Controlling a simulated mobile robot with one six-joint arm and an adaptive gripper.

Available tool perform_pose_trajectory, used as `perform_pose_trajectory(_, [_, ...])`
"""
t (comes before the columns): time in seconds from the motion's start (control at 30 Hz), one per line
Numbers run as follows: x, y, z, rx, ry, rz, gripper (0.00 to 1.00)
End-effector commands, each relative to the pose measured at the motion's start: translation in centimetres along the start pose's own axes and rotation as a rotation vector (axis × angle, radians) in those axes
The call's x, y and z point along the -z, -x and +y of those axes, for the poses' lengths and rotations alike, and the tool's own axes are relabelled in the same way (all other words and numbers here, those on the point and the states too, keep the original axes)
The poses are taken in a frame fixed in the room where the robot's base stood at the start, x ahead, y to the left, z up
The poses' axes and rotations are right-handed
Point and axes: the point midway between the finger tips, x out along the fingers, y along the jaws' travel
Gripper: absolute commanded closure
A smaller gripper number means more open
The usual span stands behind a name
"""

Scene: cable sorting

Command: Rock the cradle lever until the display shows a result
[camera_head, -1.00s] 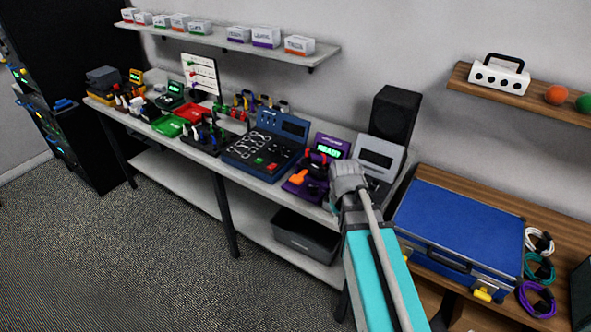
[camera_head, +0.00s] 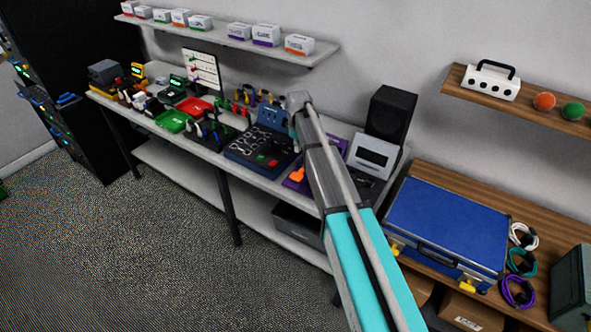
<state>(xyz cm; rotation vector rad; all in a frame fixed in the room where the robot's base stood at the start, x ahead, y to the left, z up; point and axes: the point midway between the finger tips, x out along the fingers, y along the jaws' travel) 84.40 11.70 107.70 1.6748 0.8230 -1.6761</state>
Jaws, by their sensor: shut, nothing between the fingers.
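The purple cradle device (camera_head: 291,184) stands on the white bench, partly behind my arm. Its orange lever (camera_head: 297,174) shows just left of my arm. Its display is hidden behind my arm, so I cannot read it now. My gripper (camera_head: 292,122) is at the arm's far end, in front of the blue tester's upright panel, above and behind the lever and apart from it. The gripper is small and mostly hidden by my wrist; it is shut and holds nothing.
The blue tester (camera_head: 245,155) stands left of the purple device, a white-grey device (camera_head: 374,155) and a black speaker (camera_head: 393,112) right of it. A blue case (camera_head: 447,222) lies on the wooden bench. Small tools and trays crowd the bench's left part.

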Motion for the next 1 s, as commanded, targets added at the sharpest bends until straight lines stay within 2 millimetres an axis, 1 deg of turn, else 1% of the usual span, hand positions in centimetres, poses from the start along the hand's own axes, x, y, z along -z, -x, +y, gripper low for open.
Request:
perform_pose_trajectory(0.03, [0.6,0.3,0.3,0.0,0.012,0.0,1.0])
perform_pose_trajectory(0.13, [1.0,0.3,0.4,0.0,0.027,0.0,1.0])
perform_pose_trajectory(0.57, [1.0,0.2,0.4,0.0,0.029,0.0,1.0])
perform_pose_trajectory(0.77, [1.0,-0.3,0.4,0.0,0.029,0.0,1.0])
perform_pose_trajectory(1.0, [1.0,-1.8,0.4,0.0,0.029,0.0,1.0])
